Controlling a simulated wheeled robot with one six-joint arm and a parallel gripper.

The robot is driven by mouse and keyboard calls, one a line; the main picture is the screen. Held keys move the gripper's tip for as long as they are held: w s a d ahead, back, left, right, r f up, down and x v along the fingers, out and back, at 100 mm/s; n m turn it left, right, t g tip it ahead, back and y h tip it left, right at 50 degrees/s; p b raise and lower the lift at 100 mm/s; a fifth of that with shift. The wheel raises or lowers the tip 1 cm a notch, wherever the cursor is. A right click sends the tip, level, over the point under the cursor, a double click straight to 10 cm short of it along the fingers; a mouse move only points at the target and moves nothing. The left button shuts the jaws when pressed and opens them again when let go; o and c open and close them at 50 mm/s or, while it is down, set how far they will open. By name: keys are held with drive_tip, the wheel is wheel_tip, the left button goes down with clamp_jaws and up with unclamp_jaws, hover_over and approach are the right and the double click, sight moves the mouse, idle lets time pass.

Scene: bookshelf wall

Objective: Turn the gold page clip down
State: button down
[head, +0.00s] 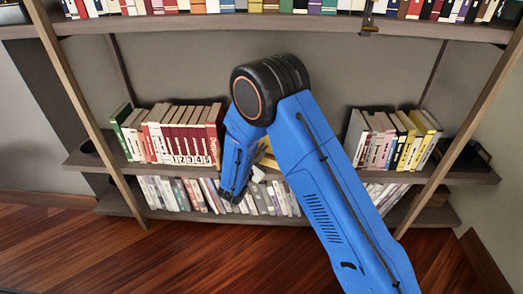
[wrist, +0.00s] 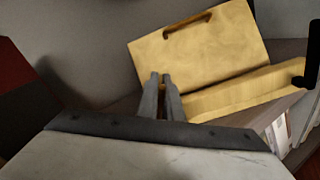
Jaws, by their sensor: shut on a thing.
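A tan stand shows in the wrist view, with a tilted back panel (wrist: 215,60) and a ledge (wrist: 245,95) along its foot. A brownish-gold bar (wrist: 187,24) with bent ends lies at the panel's top edge; it may be the gold page clip. My gripper (wrist: 163,77) is in front of the panel's lower left part, below and apart from that bar in the picture. Its two fingers are close together on something too small to make out. In the head view my arm hides most of the stand (head: 268,160).
A black upright piece (wrist: 308,68) stands at the ledge's right end. Rows of books (head: 180,135) and more books (head: 390,140) flank the stand on the middle shelf. Books (head: 260,198) fill the shelf below. A dark red thing (wrist: 12,75) shows at the wrist view's left.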

drive_tip(key=c, duration=1.9)
unclamp_jaws()
